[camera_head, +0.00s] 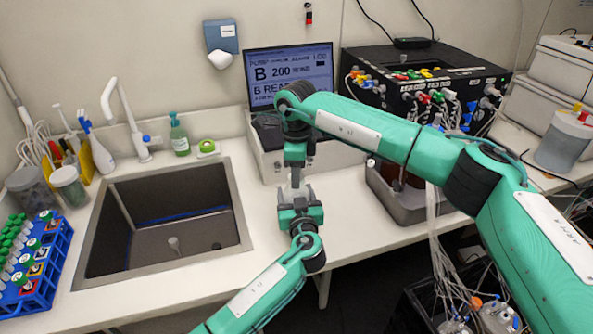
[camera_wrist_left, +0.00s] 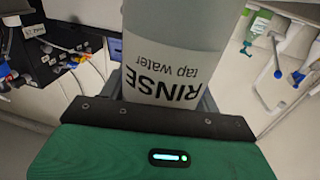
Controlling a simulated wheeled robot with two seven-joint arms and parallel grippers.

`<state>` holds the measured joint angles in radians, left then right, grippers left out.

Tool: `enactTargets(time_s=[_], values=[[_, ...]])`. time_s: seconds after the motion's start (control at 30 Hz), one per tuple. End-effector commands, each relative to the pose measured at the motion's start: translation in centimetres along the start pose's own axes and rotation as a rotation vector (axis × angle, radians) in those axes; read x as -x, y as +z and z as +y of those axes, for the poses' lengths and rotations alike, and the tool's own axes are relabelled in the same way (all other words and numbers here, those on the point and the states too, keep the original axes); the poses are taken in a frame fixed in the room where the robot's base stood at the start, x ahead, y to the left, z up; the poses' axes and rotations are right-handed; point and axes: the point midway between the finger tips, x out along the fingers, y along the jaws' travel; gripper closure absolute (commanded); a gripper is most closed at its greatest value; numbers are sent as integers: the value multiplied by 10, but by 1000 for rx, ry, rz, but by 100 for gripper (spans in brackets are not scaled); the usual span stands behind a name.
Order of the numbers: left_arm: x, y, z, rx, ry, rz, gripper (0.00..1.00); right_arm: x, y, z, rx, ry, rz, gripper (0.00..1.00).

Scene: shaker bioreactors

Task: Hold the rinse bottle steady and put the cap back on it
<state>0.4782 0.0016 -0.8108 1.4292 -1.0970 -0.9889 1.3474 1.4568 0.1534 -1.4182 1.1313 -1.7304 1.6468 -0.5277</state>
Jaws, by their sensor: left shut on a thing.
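The rinse bottle (camera_wrist_left: 172,62) is a pale, translucent cylinder with a white label reading "RINSE tap water", upside down in the left wrist view. My left gripper (camera_wrist_left: 160,100) is shut around its body. In the head view, the little that shows of the bottle (camera_head: 295,190) is between my two grippers, in front of the laptop stand. My left gripper (camera_head: 299,207) comes from below. My right gripper (camera_head: 295,166) points down from directly above the bottle. Its fingers are too small and covered to show whether they are open or shut. I cannot make out the cap; the bottle's top is hidden.
A sink (camera_head: 165,219) is to the left, with a green soap bottle (camera_head: 179,136) behind it. A blue tube rack (camera_head: 36,262) stands at far left. A laptop (camera_head: 290,72) and a black pump unit (camera_head: 425,75) are behind.

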Motion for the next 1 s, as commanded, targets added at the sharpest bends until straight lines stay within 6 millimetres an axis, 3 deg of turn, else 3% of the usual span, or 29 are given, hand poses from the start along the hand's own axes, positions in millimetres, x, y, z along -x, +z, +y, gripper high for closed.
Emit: enactTargets(time_s=[0.03, 0.13, 0.33, 0.37, 0.47, 0.8, 1.0], values=[[0, 0, 0, 0, 0, 0, 100, 0, 0, 0, 0, 0, 0, 72], [0, 0, 0, 0, 0, 0, 100, 0, 0, 0, 0, 0, 0, 90], [0, 0, 0, 0, 0, 0, 100, 0, 0, 0, -3, 0, 0, 90], [0, 0, 0, 0, 0, 0, 100, 0, 0, 0, -3, 0, 0, 57], [0, 0, 0, 0, 0, 0, 100, 0, 0, 0, -3, 0, 0, 37], [0, 0, 0, 0, 0, 0, 100, 4, 0, 0, -3, -1, 0, 37], [0, 0, 0, 0, 0, 0, 100, 32, 0, 0, -2, -3, -1, 37]])
